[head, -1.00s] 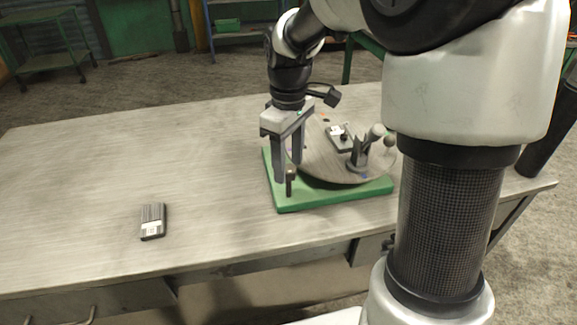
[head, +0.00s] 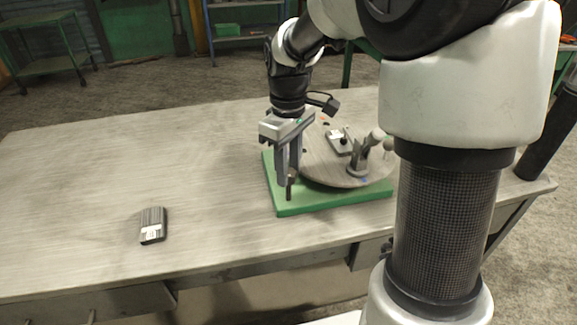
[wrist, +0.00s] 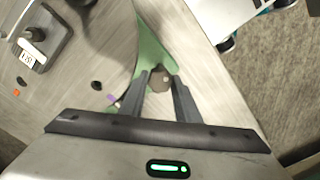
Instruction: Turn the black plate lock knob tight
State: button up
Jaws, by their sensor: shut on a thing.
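The black plate lock knob (head: 289,190) stands upright at the front left corner of the green base (head: 325,205), beside the round grey plate (head: 335,183). My gripper (head: 289,176) points down over that corner, with its fingers around the top of the knob. In the wrist view the knob's dark round top (wrist: 158,77) sits between the two fingertips (wrist: 159,84). My gripper is shut on it. The fingers partly hide the knob in the head view, and how tight it is cannot be seen.
On the plate are a small labelled block (head: 338,141) and a grey upright fixture (head: 360,157). A dark labelled block (head: 152,225) lies on the table at left. The table (head: 90,180) is otherwise clear there. The table's front edge is close to the base.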

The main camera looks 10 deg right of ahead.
jog(key=m+p, duration=0.1)
jog(key=m, duration=0.2)
jog(key=shift+r+m+p, duration=0.1)
jog(key=shift+m+p, duration=0.2)
jog(key=shift+m, duration=0.1)
jog(key=m+p, duration=0.1)
jog(key=m, duration=0.3)
jog(key=shift+m, duration=0.3)
jog(key=m+p, duration=0.1)
jog(key=m, duration=0.3)
jog(key=shift+m+p, duration=0.3)
jog(key=shift+p, duration=0.1)
jog(key=shift+m+p, duration=0.65)
jog(key=shift+m, duration=1.45)
jog(key=o, duration=1)
jog(key=shift+o, duration=0.2)
notch_tip(320, 180, up, 17)
jog(key=p, duration=0.2)
jog(key=shift+r, duration=0.15)
